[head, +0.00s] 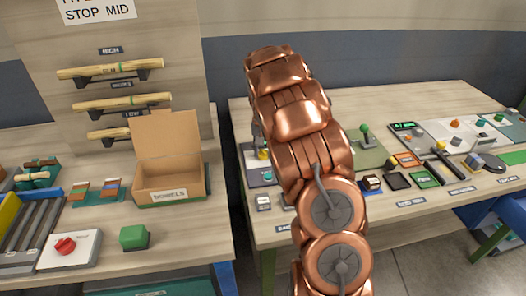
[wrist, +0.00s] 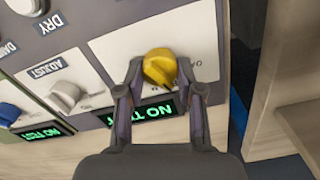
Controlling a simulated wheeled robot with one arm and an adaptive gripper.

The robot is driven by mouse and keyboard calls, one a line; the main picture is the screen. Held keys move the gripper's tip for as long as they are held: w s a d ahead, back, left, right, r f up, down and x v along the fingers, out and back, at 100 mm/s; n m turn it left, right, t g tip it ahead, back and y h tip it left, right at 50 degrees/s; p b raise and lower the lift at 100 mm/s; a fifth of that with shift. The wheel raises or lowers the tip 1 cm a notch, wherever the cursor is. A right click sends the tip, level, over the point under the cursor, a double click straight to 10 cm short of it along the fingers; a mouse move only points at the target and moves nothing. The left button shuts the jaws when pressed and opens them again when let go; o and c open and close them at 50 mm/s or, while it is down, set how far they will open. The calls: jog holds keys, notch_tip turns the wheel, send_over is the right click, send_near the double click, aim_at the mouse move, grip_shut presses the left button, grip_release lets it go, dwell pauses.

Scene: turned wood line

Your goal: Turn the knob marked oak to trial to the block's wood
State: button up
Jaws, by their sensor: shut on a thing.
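A yellow knob (wrist: 160,66) sits on a white panel in the wrist view. My gripper (wrist: 160,80) is shut on it, one finger on each side.
In the wrist view, a grey knob (wrist: 68,95) marked "ADJUST" and a blue knob (wrist: 9,113) stand left of the yellow one. A gap separates the tables.

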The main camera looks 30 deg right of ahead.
aim_at(263, 150)
jog(key=o, duration=1.1)
jog(key=shift+o, duration=0.2)
notch_tip(263, 150, up, 12)
dwell(0.5)
